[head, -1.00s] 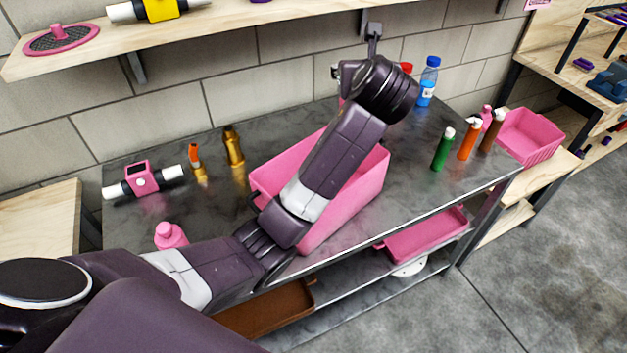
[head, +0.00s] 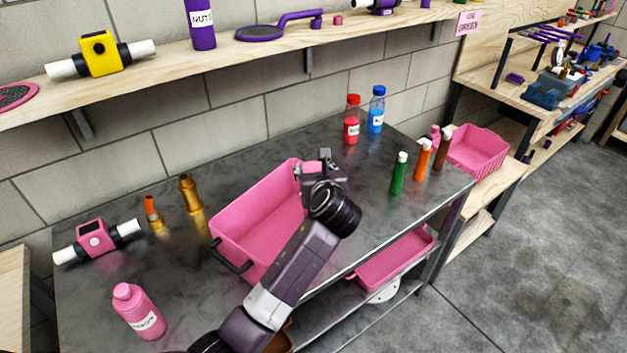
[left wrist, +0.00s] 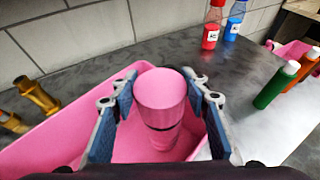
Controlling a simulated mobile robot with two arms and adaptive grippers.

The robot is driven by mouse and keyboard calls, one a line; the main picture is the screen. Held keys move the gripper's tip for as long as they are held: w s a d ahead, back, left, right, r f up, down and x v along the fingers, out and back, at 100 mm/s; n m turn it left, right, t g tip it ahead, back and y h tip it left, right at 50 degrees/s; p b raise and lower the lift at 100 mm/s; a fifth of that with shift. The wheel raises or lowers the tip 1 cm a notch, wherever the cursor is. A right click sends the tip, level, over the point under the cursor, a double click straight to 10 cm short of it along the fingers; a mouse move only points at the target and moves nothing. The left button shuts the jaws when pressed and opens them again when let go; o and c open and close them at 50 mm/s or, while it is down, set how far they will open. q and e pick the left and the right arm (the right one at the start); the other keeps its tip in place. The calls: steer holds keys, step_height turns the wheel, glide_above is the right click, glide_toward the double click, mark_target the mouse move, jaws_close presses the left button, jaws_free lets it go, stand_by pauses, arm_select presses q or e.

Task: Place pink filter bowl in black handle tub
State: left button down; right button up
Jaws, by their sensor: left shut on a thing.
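The pink tub with the black handle (head: 255,200) stands on the grey metal bench; its black handle (head: 232,256) is on the near left end. My left gripper (head: 318,165) is over the right part of the tub. In the left wrist view, my left gripper (left wrist: 162,100) is shut on the pink filter bowl (left wrist: 162,90), a pink cylinder with a dark band lower down. The pink tub (left wrist: 60,145) lies below and around it in that view. I cannot tell whether the bowl touches the tub floor. My right gripper is not in view.
Red (head: 352,120) and blue (head: 376,110) bottles stand behind the tub. Green (head: 399,174), orange (head: 423,160) and brown bottles stand right. A pink bottle (head: 138,310), a pink filter housing (head: 95,238) and brass fittings (head: 190,195) are left. A shelf (head: 270,52) overhangs the back.

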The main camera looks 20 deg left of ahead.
arm_select(q)
step_height(320, 180, down, 4)
steer(key=shift+r, duration=0.1)
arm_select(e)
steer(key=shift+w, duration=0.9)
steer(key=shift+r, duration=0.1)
arm_select(q)
steer(key=c, duration=1.1)
jaws_free()
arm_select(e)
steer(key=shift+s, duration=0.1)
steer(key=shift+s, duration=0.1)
arm_select(q)
steer(key=v, duration=1.2)
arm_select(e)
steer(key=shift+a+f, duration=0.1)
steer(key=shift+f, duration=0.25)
